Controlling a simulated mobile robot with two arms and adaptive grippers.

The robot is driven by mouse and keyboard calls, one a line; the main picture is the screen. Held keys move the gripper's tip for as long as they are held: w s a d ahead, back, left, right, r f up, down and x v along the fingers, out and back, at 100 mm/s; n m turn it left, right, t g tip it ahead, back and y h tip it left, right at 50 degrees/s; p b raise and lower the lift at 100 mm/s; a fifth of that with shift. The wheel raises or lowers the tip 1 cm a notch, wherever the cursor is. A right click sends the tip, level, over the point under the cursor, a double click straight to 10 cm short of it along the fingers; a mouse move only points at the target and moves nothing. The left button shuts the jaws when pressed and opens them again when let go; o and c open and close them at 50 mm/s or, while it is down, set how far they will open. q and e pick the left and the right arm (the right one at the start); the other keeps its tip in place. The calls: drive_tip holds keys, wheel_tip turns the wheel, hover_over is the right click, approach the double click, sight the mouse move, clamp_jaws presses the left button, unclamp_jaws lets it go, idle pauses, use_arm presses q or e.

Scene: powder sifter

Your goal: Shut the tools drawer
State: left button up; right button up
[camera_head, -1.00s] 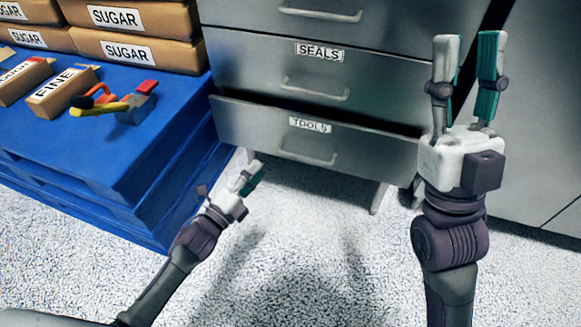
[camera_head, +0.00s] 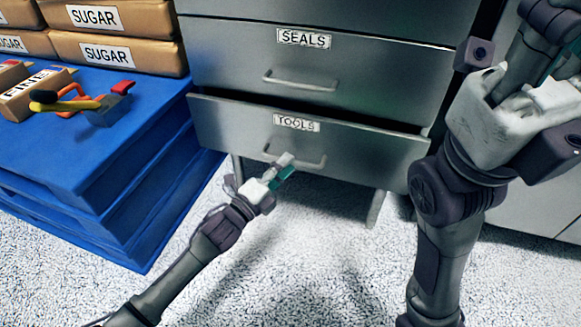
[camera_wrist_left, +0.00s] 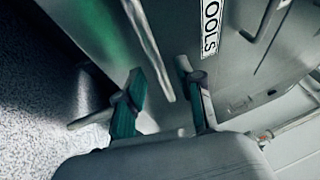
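The tools drawer (camera_head: 225,125) stands partly pulled out at the bottom of the grey cabinet, with a dark gap above its front. Its bar handle (camera_head: 312,163) sits below the TOOLS label. My left gripper (camera_head: 287,168) is right in front of the drawer front, by the left part of the handle. In the left wrist view the gripper (camera_wrist_left: 168,92) has its two fingers apart, and the handle (camera_wrist_left: 150,50) lies just ahead of them; contact cannot be told. My right gripper (camera_head: 555,85) is raised at the right, its fingers partly cut off or hidden.
The seals drawer (camera_head: 360,75) above looks shut. A blue pallet (camera_head: 130,150) stands to the left, with sugar packs (camera_head: 115,52), a box marked FINE (camera_head: 35,92) and colored-handled tools (camera_head: 85,100) on it. The speckled floor in front is clear.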

use_arm(q)
drive_tip(key=shift+b+x, duration=0.3)
drive_tip(key=shift+x, duration=0.9)
clamp_jaws()
